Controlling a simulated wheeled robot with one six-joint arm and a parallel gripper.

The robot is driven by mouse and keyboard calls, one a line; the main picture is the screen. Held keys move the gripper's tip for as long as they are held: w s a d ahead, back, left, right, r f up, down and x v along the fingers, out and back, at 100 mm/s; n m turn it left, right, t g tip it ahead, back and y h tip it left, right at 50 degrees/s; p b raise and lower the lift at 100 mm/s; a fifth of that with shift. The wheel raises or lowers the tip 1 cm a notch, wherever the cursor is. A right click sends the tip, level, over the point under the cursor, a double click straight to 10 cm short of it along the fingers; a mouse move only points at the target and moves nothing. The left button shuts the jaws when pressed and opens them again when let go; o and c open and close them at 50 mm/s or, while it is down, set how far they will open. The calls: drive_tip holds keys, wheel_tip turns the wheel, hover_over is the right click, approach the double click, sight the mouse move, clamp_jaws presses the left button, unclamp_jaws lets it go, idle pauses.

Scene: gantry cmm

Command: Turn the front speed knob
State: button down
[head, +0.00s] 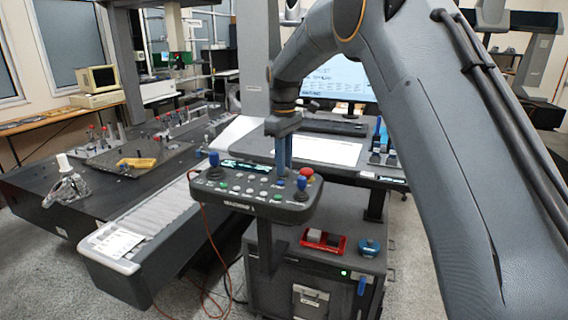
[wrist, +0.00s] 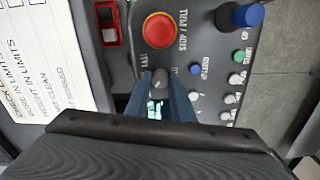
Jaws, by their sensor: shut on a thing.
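The control panel (head: 250,203) is a dark pendant with buttons and joysticks, on a post in the head view. My gripper (head: 283,170) reaches down to its right part, with narrow blue fingers. In the wrist view my gripper (wrist: 160,88) is shut on a small grey knob (wrist: 160,77), one finger on each side. The knob stands on the panel near a red mushroom button (wrist: 159,30). The fingers hide part of the knob, and its markings cannot be read. The knob is hidden behind the fingers in the head view.
A blue-topped joystick (wrist: 251,16) and several small buttons (wrist: 233,78) stand close to the fingers. Another blue joystick (head: 214,159) is at the panel's left end. A red tray (head: 323,240) and a blue round item (head: 369,247) lie on the cabinet below.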

drive_tip(key=c, duration=1.5)
unclamp_jaws()
drive_tip(key=shift+c, duration=0.2)
wheel_tip(320, 180, up, 8)
drive_tip(key=shift+f+b, duration=0.1)
drive_tip(key=shift+b, duration=1.15)
